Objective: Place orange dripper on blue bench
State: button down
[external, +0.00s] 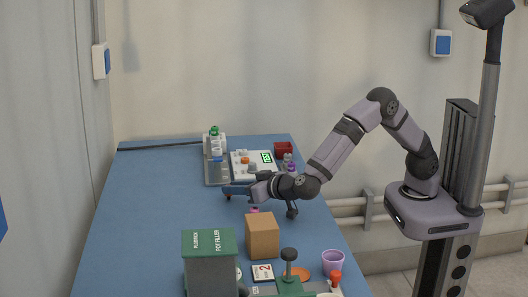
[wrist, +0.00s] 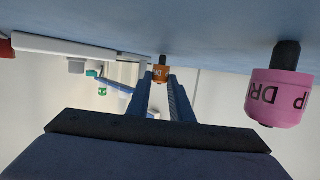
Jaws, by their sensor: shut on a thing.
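The blue bench (external: 140,222) fills the middle of the external view and shows upside down along the top of the wrist view (wrist: 200,25). The orange dripper (wrist: 161,73) is a small orange body with a dark stem, held between the fingertips of my gripper (wrist: 161,82). Its stem points to the bench; I cannot tell whether it touches. In the external view my gripper (external: 227,191) reaches left, low over the bench, and the orange dripper cannot be made out there. A pink dripper (wrist: 278,97) stands apart, to the right in the wrist view.
A cardboard box (external: 262,237) and a green-topped bin (external: 210,243) stand in front. A purple cup (external: 332,262) is at the front right. Behind are a white device with a display (external: 254,163), a green-capped bottle (external: 214,143) and a red box (external: 284,149). The bench's left side is clear.

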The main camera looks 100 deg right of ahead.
jog(key=shift+f, duration=0.1)
jog(key=c, duration=1.6)
grip_release()
jog(key=shift+a+r, duration=0.1)
jog(key=shift+r, duration=0.1)
jog(key=v, duration=1.1)
jog(key=shift+s+a+r, duration=0.15)
jog(key=shift+s+a, duration=0.05)
jog(key=shift+s, duration=0.1)
